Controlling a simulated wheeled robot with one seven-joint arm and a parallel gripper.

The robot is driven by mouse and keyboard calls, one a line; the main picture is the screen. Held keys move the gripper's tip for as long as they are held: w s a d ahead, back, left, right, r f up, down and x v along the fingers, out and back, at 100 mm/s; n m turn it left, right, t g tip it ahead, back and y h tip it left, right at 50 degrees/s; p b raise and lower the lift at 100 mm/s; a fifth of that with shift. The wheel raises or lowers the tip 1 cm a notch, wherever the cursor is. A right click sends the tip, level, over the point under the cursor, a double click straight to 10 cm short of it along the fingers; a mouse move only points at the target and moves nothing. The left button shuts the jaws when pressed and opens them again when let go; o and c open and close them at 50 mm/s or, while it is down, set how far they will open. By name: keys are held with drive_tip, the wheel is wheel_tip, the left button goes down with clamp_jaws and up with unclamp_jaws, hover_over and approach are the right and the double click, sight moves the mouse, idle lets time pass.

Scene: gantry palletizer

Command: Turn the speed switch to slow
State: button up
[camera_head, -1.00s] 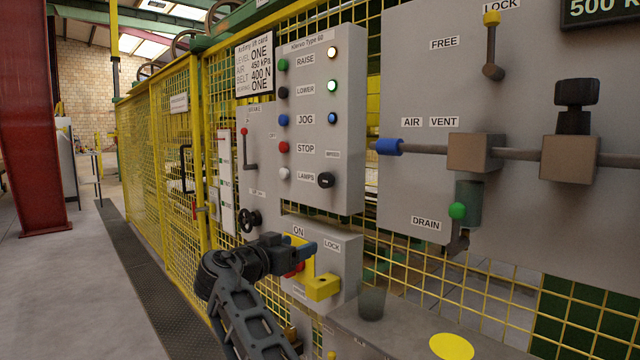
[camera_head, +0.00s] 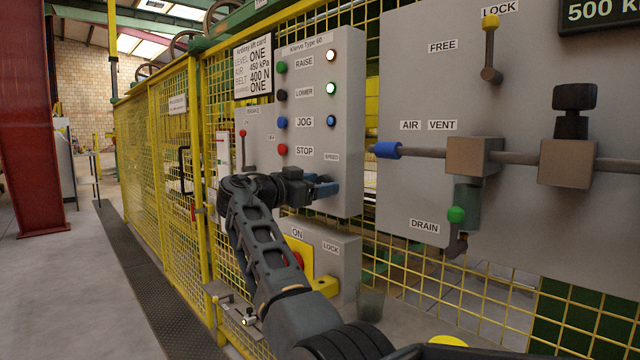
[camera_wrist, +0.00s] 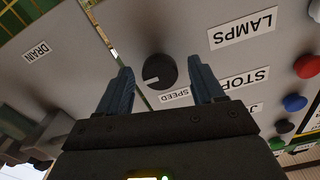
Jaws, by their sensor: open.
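The speed switch (camera_wrist: 160,72) is a round dark knob with a pale pointer line, on the grey control box (camera_head: 348,120). In the wrist view the pointer aims left and slightly down, away from the "STOP" and "LAMPS" labels. The "SPEED" label (camera_wrist: 174,96) sits beside the knob. My gripper (camera_wrist: 164,71) is open, with one blue finger on each side of the knob and visible gaps between; its depth to the knob is unclear. In the head view my gripper (camera_head: 328,188) is at the lower part of the box and hides the knob.
Coloured buttons line the box, among them the red stop button (camera_head: 282,149). Right is a panel with an air valve (camera_head: 473,157). Yellow mesh fence (camera_head: 178,150) stands behind.

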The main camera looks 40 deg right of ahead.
drive_tip(key=shift+d, duration=0.4)
drive_tip(key=shift+c, duration=0.4)
drive_tip(key=c, duration=1)
drive_tip(key=shift+o, duration=0.2)
